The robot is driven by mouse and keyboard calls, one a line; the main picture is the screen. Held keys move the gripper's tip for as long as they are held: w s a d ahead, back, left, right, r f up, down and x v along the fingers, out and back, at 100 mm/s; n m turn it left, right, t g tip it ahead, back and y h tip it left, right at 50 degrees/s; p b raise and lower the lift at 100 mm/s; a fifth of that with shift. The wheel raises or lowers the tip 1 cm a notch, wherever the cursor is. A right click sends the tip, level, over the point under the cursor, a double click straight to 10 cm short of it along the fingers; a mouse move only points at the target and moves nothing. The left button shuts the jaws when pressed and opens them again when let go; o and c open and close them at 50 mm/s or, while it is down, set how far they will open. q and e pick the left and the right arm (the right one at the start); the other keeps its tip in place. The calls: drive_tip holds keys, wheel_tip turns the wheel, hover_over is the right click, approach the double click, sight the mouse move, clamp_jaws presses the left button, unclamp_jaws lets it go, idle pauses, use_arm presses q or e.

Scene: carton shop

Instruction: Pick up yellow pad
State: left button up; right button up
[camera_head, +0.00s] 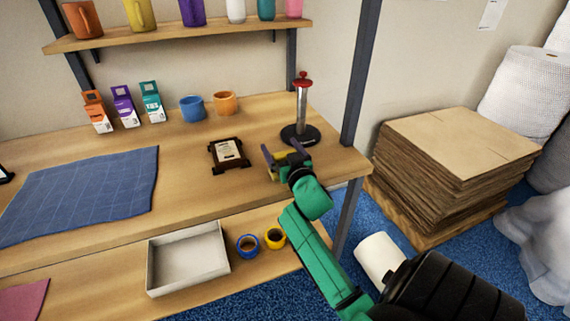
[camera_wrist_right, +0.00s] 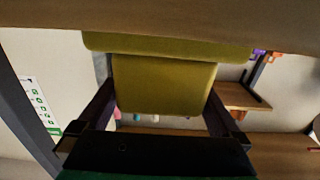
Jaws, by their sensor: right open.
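The yellow pad (camera_wrist_right: 165,82) is a dull olive-yellow block with a wider part against the wooden surface in the right wrist view. It sits between the two dark fingers of my right gripper (camera_wrist_right: 162,100), one finger on each side. In the head view only a small part of the pad (camera_head: 281,160) shows at the gripper, on the right side of the table. My right gripper (camera_head: 283,154) is open around the pad; whether a finger touches it I cannot tell. My left gripper is not in view.
A red-topped post on a black base (camera_head: 300,132) stands just behind my right gripper. A dark-framed plaque (camera_head: 229,154) lies to its left. Mugs (camera_head: 192,108) and small boxes stand farther back. A blue cloth (camera_head: 80,195) covers the table's left. A table leg (camera_head: 348,215) is near my arm.

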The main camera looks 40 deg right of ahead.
drive_tip(key=shift+s, duration=0.1)
drive_tip(key=c, duration=1.1)
drive_tip(key=shift+o, duration=0.2)
drive_tip(key=shift+r, duration=0.1)
wheel_tip(320, 180, up, 20)
drive_tip(key=p, duration=0.3)
drive_tip(key=o, duration=0.5)
drive_tip(key=c, duration=0.3)
